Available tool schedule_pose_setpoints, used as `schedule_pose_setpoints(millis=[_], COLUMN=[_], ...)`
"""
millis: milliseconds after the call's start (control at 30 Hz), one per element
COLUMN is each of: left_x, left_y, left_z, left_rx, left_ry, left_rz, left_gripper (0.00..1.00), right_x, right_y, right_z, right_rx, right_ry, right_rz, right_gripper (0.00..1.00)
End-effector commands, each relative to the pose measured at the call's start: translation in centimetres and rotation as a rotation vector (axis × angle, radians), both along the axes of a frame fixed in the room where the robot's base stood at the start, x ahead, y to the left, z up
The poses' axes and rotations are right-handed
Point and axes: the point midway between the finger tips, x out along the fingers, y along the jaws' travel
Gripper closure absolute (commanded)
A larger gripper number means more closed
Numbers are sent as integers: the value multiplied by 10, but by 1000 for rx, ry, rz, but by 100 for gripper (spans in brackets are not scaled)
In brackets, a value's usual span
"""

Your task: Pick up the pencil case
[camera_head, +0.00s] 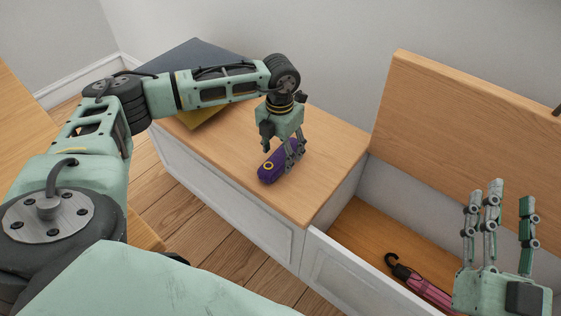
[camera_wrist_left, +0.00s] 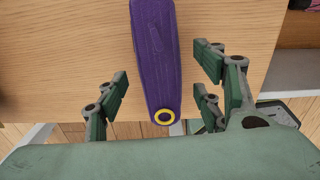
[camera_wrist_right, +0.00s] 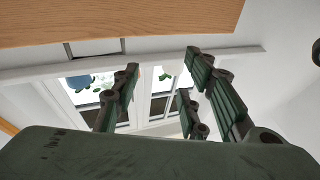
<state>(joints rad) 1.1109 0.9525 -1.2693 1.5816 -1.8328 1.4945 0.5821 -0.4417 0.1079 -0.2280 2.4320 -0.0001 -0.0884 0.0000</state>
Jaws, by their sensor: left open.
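The pencil case (camera_head: 269,173) is a long purple pouch with a yellow ring at one end. It lies on the closed wooden bench top. It also shows in the left wrist view (camera_wrist_left: 155,55), between the spread fingers. My left gripper (camera_head: 287,152) points down right over the case, with fingers on both sides of it. In the left wrist view the left gripper (camera_wrist_left: 160,90) is open, with gaps between its fingers and the case. My right gripper (camera_head: 498,205) is raised at the right with its fingers up and apart. It is empty in the right wrist view (camera_wrist_right: 160,90).
The bench top (camera_head: 325,155) is clear right of the case. A dark flat item (camera_head: 195,58) and a yellow one (camera_head: 203,118) lie at its back left. The right compartment is open, its lid (camera_head: 470,130) raised; a pink umbrella (camera_head: 428,291) with a black hook handle lies inside.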

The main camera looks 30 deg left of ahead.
Motion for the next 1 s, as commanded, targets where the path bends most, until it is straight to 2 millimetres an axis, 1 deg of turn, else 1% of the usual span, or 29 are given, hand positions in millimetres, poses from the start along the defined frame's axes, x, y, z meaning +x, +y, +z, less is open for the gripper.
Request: schedule_pose_setpoints(millis=[33, 100, 200, 467, 1000], left_x=[0, 0, 0, 0, 0], left_y=[0, 0, 0, 0, 0], left_z=[-7, -11, -13, -14, -13], left_rx=[1, 0, 0, 0, 0], left_ry=[2, 1, 0, 0, 0], left_rz=[0, 0, 0, 0, 0], left_gripper=[38, 38, 38, 39, 86], right_x=[-2, -5, -7, -8, -8], right_y=[1, 1, 1, 1, 1], right_z=[5, 13, 19, 21, 21], right_rx=[10, 20, 28, 30, 29], right_ry=[-34, -72, -101, -108, -106], right_rz=[2, 5, 7, 7, 7], right_gripper=[60, 60, 60, 60, 60])
